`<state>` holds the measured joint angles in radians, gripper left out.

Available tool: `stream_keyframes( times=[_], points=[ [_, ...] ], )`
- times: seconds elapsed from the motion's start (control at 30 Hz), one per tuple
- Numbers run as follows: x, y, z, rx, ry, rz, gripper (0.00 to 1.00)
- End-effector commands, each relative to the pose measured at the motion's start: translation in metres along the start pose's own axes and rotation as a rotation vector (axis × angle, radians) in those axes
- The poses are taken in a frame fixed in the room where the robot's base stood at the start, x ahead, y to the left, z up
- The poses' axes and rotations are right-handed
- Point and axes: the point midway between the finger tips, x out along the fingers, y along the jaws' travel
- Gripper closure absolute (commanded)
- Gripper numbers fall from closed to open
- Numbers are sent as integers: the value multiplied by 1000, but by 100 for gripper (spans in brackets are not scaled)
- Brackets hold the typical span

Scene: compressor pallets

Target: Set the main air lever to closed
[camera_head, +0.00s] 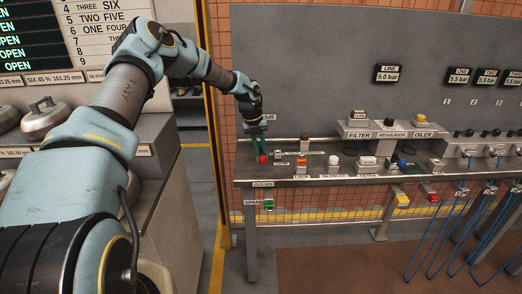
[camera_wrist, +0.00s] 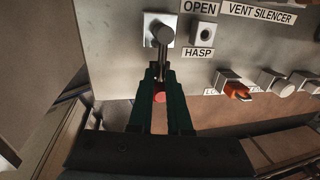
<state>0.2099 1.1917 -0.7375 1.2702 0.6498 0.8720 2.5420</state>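The main air lever shows in the wrist view as a metal rod (camera_wrist: 162,45) on a pale square plate, with a red knob (camera_wrist: 159,97) at its end. In the head view the red knob (camera_head: 263,160) is at the left end of the bench. My gripper (camera_wrist: 161,72) has its dark green fingers on both sides of the lever, around the knob; whether they press on it I cannot tell. In the head view my gripper (camera_head: 258,145) points down over the knob. An OPEN label (camera_wrist: 200,7) is beside the lever plate. A CLOSED label (camera_head: 263,184) is on the bench's front edge.
A HASP fitting (camera_wrist: 205,33) sits close to the right of the lever. An orange-red lock part (camera_wrist: 236,90) and pale knobs (camera_wrist: 276,81) follow further right. A yellow post (camera_head: 214,150) stands left of the bench (camera_head: 330,181).

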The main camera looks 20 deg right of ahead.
Motion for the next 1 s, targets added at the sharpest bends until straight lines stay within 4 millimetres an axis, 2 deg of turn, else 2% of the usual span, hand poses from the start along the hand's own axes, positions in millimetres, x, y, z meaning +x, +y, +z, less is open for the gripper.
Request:
stream_keyframes(
  times=[0.03,0.23,0.57,0.67,1.0],
  points=[
    [0,1,0,-1,0,1,78],
    [0,0,0,-1,0,0,57],
    [-6,0,1,-1,-2,-1,57],
    [-17,0,1,-1,-3,-1,57],
    [-82,1,0,-1,-3,0,57]
  ],
)
